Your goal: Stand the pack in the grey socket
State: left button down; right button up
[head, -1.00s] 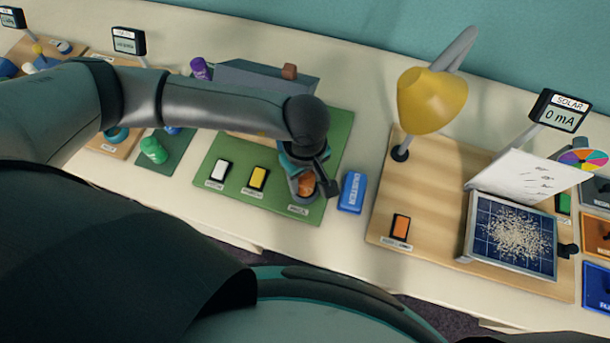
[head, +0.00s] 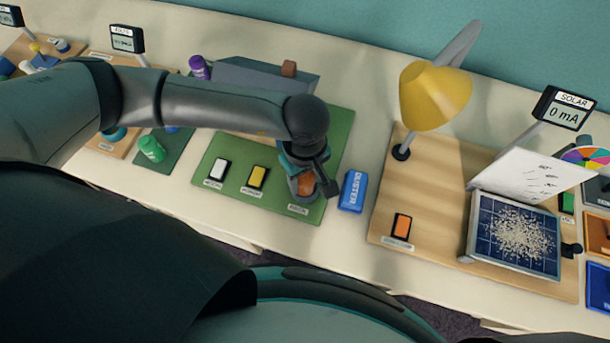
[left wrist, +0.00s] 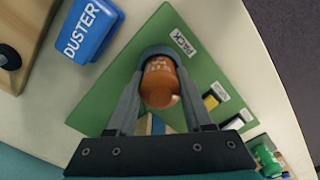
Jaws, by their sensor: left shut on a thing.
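The orange pack (head: 305,184) is upright at the front right corner of the green board (head: 335,150). My left gripper (head: 306,170) is shut on it from above and hides its upper part. In the left wrist view the orange pack (left wrist: 160,85) is between the two fingers of my left gripper (left wrist: 157,100). The grey socket (left wrist: 160,49) curves around the pack's far side, beside the PACK label. The pack seems to be at or inside the socket's rim; how deep it sits is hidden. My right gripper is not in view.
A blue duster (head: 353,191) lies close to the right of the board. White (head: 218,170) and yellow (head: 257,177) switches are to the left. A wooden board (head: 425,190) with a yellow lamp (head: 435,95) and solar panel (head: 515,235) stands further right.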

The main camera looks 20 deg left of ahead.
pick_arm(q)
jog(key=shift+f, duration=0.25)
jog(key=c, duration=0.6)
grip_release()
jog(key=shift+r, duration=0.15)
jog(key=shift+r+p, duration=3.75)
jog(key=shift+r, duration=1.65)
